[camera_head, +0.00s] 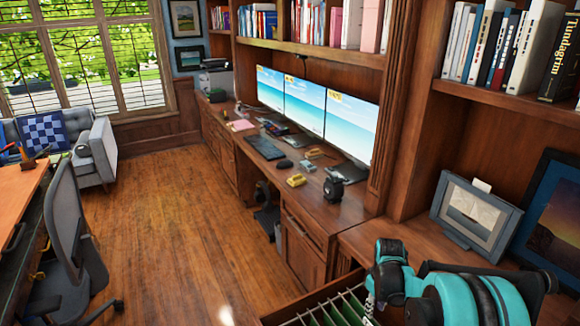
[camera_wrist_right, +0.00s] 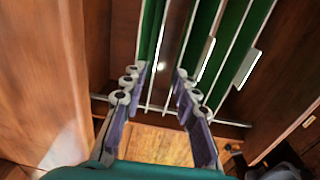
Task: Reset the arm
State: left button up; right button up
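My right arm comes in at the bottom right of the head view, with teal and black links. My right gripper shows in the right wrist view (camera_wrist_right: 159,76) with its two grey and purple fingers apart and nothing between them. It is over an open drawer (camera_head: 312,304) with green hanging folders (camera_head: 345,310). The folders also show beyond the fingertips in the right wrist view (camera_wrist_right: 203,45). I cannot tell whether the fingers touch the drawer. My left gripper is out of view.
The wood desk (camera_head: 350,208) carries several monitors (camera_head: 303,100), a keyboard (camera_head: 265,147) and small items. A framed picture (camera_head: 474,213) stands near my right arm. An office chair (camera_head: 70,240) stands at left. The wood floor (camera_head: 180,220) between is clear.

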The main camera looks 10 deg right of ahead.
jog(key=s+a+r+m+t, duration=0.25)
jog(key=s+a+r, duration=0.5)
jog(key=r, duration=0.45)
jog(key=s+a+r+m+t, duration=0.2)
jog(key=s+a, duration=0.5)
jog(key=s, duration=0.4)
jog(key=shift+r+t, duration=0.5)
jog(key=shift+t, duration=0.65)
jog(key=shift+s+d, duration=0.1)
